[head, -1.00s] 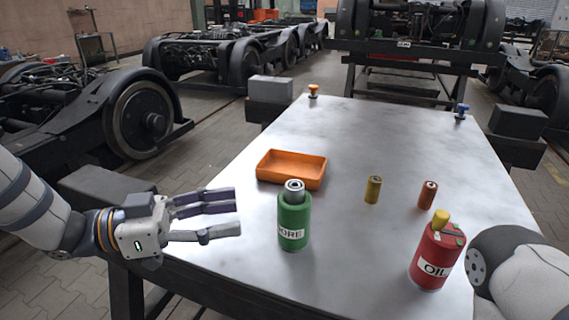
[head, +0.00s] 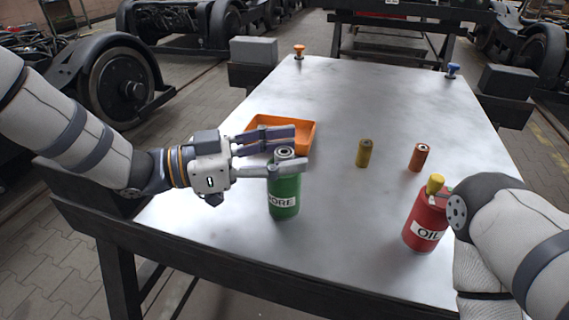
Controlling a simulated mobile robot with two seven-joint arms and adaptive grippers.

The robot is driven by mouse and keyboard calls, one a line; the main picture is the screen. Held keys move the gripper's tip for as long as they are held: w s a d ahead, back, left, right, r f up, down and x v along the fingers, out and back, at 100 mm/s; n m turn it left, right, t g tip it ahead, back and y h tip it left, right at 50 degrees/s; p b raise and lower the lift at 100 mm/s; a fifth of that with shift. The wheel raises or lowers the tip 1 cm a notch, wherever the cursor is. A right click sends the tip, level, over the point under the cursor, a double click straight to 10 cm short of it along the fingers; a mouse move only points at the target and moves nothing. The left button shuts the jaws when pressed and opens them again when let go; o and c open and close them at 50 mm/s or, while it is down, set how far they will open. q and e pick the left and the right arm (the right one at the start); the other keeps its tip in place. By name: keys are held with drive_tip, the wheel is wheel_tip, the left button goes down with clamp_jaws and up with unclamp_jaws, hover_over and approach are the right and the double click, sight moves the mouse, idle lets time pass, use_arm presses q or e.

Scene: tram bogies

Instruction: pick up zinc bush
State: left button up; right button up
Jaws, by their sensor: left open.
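The zinc bush (head: 285,152), a small grey hollow cylinder, stands upright on top of the green canister (head: 284,197) marked "ORE", left of the table's middle. My left gripper (head: 297,150) is open, its fingers reaching in from the left at the bush's height. One finger passes behind the bush and the other in front, hiding its lower part. The bush appears between the fingers; contact cannot be made out. My right arm shows at the lower right, but its gripper is out of view.
An orange tray (head: 308,137) lies just behind the left fingers. A brass-coloured bush (head: 364,153) and a copper-coloured bush (head: 419,157) stand to the right. A red oil can (head: 425,222) stands by my right arm. The table's middle (head: 340,215) is clear.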

use_arm(q)
clamp_jaws()
